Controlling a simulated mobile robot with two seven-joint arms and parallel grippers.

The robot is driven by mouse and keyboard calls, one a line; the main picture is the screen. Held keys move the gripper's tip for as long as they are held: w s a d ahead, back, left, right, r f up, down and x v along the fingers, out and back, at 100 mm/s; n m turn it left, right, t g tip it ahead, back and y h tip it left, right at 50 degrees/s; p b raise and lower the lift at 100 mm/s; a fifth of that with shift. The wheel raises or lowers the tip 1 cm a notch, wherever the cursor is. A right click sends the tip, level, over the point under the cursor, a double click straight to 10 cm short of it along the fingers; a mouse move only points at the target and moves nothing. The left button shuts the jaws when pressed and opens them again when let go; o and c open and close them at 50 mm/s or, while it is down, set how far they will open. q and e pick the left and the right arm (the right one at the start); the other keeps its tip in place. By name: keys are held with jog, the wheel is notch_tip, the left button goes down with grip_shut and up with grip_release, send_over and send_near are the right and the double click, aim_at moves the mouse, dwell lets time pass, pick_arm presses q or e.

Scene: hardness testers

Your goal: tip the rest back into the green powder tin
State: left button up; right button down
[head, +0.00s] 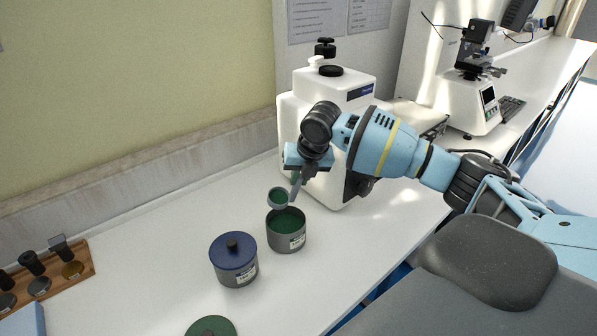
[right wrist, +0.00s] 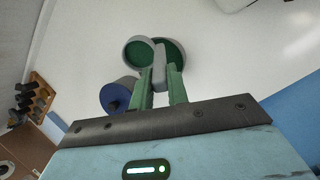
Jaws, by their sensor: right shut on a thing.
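The green powder tin (head: 287,240) is an open grey tin with a label and green powder inside. It stands on the white bench. My right gripper (head: 296,180) is shut on the handle of a small scoop (head: 278,198), whose round cup holds green and hangs just above the tin's far left rim. In the right wrist view the scoop cup (right wrist: 140,52) overlaps the tin (right wrist: 176,52), and the fingers (right wrist: 161,85) grip the grey handle. I cannot tell how far the cup is tilted. My left gripper is not in view.
A blue-lidded tin (head: 233,262) stands close left of the open tin. A green lid (head: 211,328) lies at the front edge of the picture. A white hardness tester (head: 335,88) stands behind my gripper. A wooden rack (head: 60,275) is at far left.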

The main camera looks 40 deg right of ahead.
jog(key=shift+s+t+p, duration=0.3)
jog(key=shift+s+t, duration=0.05)
jog(key=shift+t, duration=0.15)
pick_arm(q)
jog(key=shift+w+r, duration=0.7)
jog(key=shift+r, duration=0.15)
pick_arm(e)
jog(key=shift+s+f+t, duration=0.25)
jog(key=shift+f+t, duration=0.05)
jog(key=shift+f, duration=0.05)
jog(key=shift+s+f, duration=0.15)
jog(key=shift+s+f+t, duration=0.35)
jog(key=shift+s+t, duration=0.15)
jog(key=shift+t, duration=0.3)
jog(key=shift+s+f, duration=0.1)
jog(key=shift+f, duration=0.05)
jog(key=shift+s+f+t, duration=0.4)
jog(key=shift+t, duration=0.4)
